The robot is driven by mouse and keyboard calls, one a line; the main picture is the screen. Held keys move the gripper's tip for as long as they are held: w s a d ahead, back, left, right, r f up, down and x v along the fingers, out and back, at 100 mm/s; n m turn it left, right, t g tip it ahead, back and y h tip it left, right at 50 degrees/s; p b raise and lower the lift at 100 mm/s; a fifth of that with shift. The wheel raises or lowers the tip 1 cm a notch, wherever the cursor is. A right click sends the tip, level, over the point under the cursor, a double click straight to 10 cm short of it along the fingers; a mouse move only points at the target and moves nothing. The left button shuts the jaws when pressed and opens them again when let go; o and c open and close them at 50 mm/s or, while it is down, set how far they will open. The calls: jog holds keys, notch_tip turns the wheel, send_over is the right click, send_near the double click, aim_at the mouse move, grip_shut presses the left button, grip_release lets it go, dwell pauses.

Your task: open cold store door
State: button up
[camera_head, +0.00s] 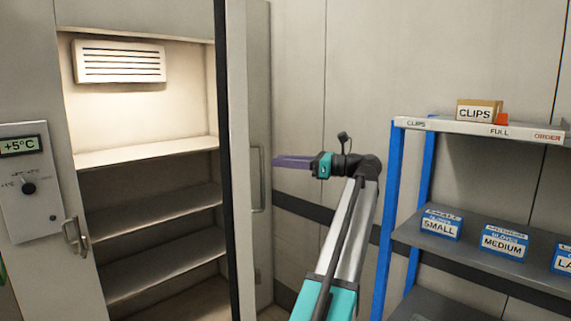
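The cold store door (240,80) stands open, swung outward at the right of the lit opening and seen nearly edge-on, with a dark seal along its edge. A long pale bar handle (264,165) is on its right-hand face. My gripper (276,161) points left at the handle, its purple fingers at about the handle's height. The fingertips look close to the handle, but I cannot tell whether they touch it. The fingers overlap in this side view, so their gap is hidden. A metal latch (76,236) is on the frame left of the opening.
Inside are several empty shelves (150,205) and a white vent (120,62). A control panel (28,185) reading +5°C is at left. A blue-framed rack (389,210) with a CLIPS box (478,112) and glove boxes (441,223) stands close right of my arm.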

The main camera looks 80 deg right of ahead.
jog(key=shift+s+a+r, duration=0.1)
jog(key=shift+s+a, duration=0.05)
jog(key=shift+a, duration=0.35)
jog(key=shift+c, duration=0.4)
